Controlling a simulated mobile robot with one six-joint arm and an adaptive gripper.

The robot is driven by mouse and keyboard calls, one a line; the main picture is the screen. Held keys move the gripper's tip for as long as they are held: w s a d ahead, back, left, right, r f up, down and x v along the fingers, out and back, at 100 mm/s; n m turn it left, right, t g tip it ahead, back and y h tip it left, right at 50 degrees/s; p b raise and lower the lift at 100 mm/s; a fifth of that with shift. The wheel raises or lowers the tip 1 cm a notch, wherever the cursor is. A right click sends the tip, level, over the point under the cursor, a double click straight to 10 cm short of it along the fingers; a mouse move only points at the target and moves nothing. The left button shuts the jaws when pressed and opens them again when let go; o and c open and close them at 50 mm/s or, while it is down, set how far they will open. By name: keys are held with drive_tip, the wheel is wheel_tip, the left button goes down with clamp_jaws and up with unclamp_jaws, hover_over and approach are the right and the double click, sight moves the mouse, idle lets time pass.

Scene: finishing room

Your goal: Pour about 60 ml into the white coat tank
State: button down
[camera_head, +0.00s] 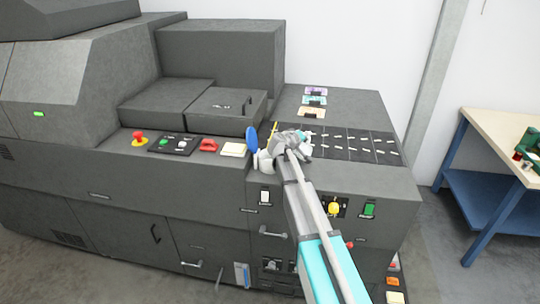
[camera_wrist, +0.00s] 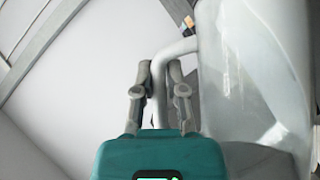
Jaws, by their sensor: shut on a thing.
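My gripper (camera_wrist: 160,82) is shut on the curved handle of a pale, translucent jug (camera_wrist: 255,70) in the wrist view. The jug fills the right side of that view; its contents cannot be made out. In the head view my gripper (camera_head: 284,148) is above the front of the dark machine top, and a small whitish part of what looks like the jug (camera_head: 265,161) shows at its left. I cannot tell which place is the white coat tank; a row of dark, white-labelled sections (camera_head: 355,146) lies right of my gripper, and my arm hides part of the machine.
A blue oval piece (camera_head: 252,139) stands upright just left of my gripper. A raised grey box (camera_head: 226,109) is behind it. Red, green and yellow controls (camera_head: 170,144) line the machine front. A workbench (camera_head: 510,140) stands at far right, with floor between.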

drive_tip(key=shift+a+r+n+h, duration=0.3)
drive_tip(key=shift+a+r+h, duration=0.1)
drive_tip(key=shift+r, duration=0.15)
drive_tip(key=shift+a+r+n+t+h, duration=0.3)
drive_tip(key=shift+r, duration=0.15)
drive_tip(key=shift+a+r, duration=0.1)
drive_tip(key=shift+r, duration=0.05)
idle(0.9)
drive_tip(key=shift+a+r+n+t+h+b, duration=0.2)
drive_tip(key=shift+a+r+n+b, duration=0.05)
drive_tip(key=shift+a, duration=0.25)
drive_tip(key=shift+a+r+n+t+h+b, duration=0.2)
drive_tip(key=shift+a+n+b, duration=0.05)
drive_tip(key=shift+a, duration=0.2)
idle(0.8)
drive_tip(key=d+f+m+y, duration=0.1)
drive_tip(key=d+f+m+g+y+p, duration=0.1)
drive_tip(key=d+f, duration=0.1)
drive_tip(key=shift+d, duration=0.3)
drive_tip(key=shift+f+g+y, duration=0.3)
drive_tip(key=shift+f+g, duration=0.05)
drive_tip(key=shift+g, duration=0.05)
drive_tip(key=shift+d+m, duration=0.15)
drive_tip(key=shift+m, duration=0.15)
drive_tip(key=shift+d+f+m+y+p, duration=0.3)
drive_tip(key=shift+f+m+y, duration=0.1)
drive_tip(key=shift+f+y, duration=0.15)
